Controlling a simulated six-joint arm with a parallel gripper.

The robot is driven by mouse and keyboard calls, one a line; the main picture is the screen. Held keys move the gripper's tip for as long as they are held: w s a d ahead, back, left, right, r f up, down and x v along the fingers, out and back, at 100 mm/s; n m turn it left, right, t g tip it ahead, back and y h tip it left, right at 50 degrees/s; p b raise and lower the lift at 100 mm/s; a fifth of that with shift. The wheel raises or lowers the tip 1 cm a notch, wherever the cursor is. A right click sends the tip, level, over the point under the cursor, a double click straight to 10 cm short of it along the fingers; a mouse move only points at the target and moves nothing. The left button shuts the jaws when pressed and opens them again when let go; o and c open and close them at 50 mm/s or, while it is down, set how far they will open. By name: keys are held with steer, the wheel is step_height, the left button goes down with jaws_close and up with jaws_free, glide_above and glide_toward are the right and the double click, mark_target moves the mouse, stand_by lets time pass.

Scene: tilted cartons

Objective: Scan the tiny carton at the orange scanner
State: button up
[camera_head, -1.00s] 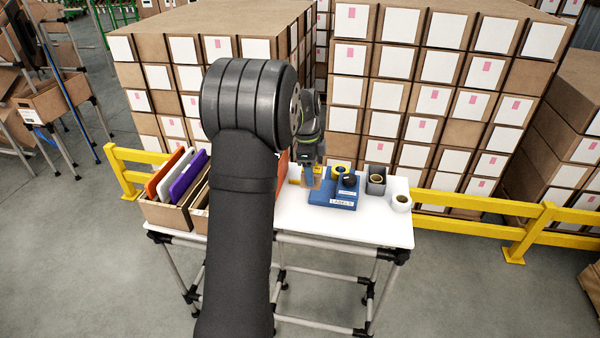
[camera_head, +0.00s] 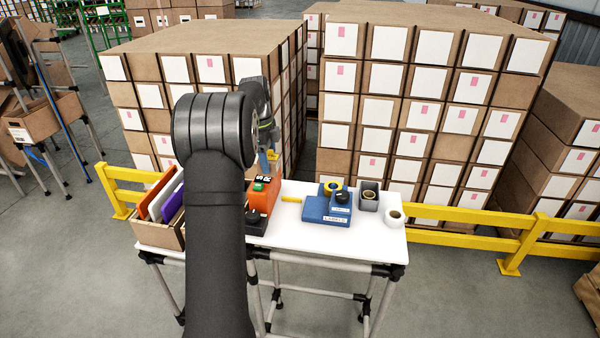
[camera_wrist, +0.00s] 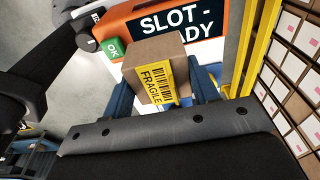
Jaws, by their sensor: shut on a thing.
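The tiny carton (camera_wrist: 150,55) is a small brown box with a yellow "FRAGILE" barcode label facing the wrist camera. My gripper (camera_wrist: 163,92) is shut on it, with a blue finger on each side. In the head view my gripper (camera_head: 266,163) is above the table's back edge, behind the orange scanner (camera_head: 263,196); the carton is hard to make out there.
On the white table (camera_head: 310,243) stand a blue label device (camera_head: 327,210), a grey holder with a roll (camera_head: 368,196) and a white roll (camera_head: 395,218). A bin of coloured folders (camera_head: 155,232) is at the left. Yellow rails and stacked cartons stand behind the table.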

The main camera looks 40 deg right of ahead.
steer(key=w+a, duration=0.7)
steer(key=w, duration=0.2)
step_height(320, 180, down, 8)
steer(key=shift+s, duration=0.25)
steer(key=shift+a, duration=0.1)
steer(key=shift+r, duration=0.1)
steer(key=shift+r, duration=2.95)
